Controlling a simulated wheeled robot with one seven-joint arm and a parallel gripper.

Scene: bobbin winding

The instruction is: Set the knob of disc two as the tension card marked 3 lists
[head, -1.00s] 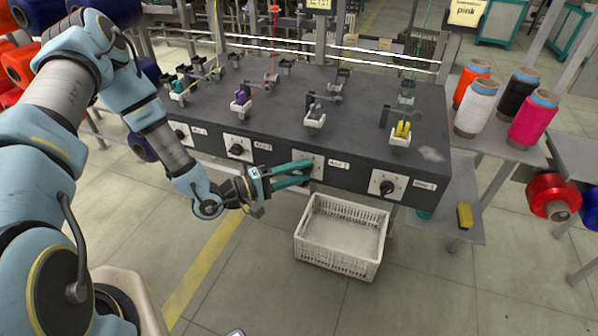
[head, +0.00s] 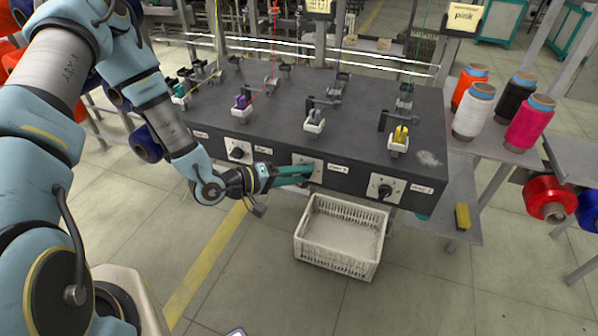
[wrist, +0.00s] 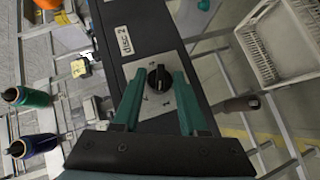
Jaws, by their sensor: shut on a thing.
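My gripper (head: 312,172) reaches the front of the dark machine box (head: 350,180) from the left. Its green fingers (wrist: 158,90) stand on either side of the black knob (wrist: 158,78) in the wrist view and are shut on it. The knob sits on a white square dial plate (wrist: 160,106) with small marks around it. The label beside it (wrist: 125,40) reads disc 2. In the head view this plate (head: 300,160) is partly covered by the fingers. No tension card marked 3 can be made out.
Other black knobs sit to the left (head: 238,151) and right (head: 383,188) on the same front. A white crate (head: 340,235) stands on the floor below. Cones of yarn (head: 473,112) stand on the table at right.

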